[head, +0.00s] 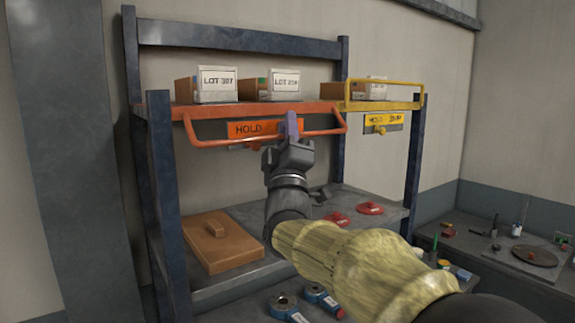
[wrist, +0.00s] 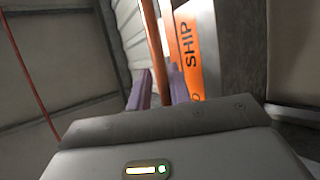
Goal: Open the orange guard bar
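The orange guard bar (head: 225,143) is swung out and down in front of the orange shelf edge (head: 250,108), below the shelf top. My gripper (head: 290,122) is at the bar, right of its middle. In the wrist view the bar (wrist: 152,38) runs between the two purple fingers (wrist: 158,88), which sit close on either side of it. The gripper appears shut on it; the exact contact is small and partly hidden. An orange sign (head: 250,129) reading HOLD is behind the bar; the wrist view shows SHIP on it (wrist: 190,55).
Boxes with lot cards (head: 216,84) stand on the shelf. A yellow guard bar (head: 385,82) stands upright at the right bay. Blue posts (head: 166,200) frame the rack. A lower shelf holds a brown lidded panel (head: 222,242) and red discs (head: 370,208). A side bench (head: 480,262) stands right.

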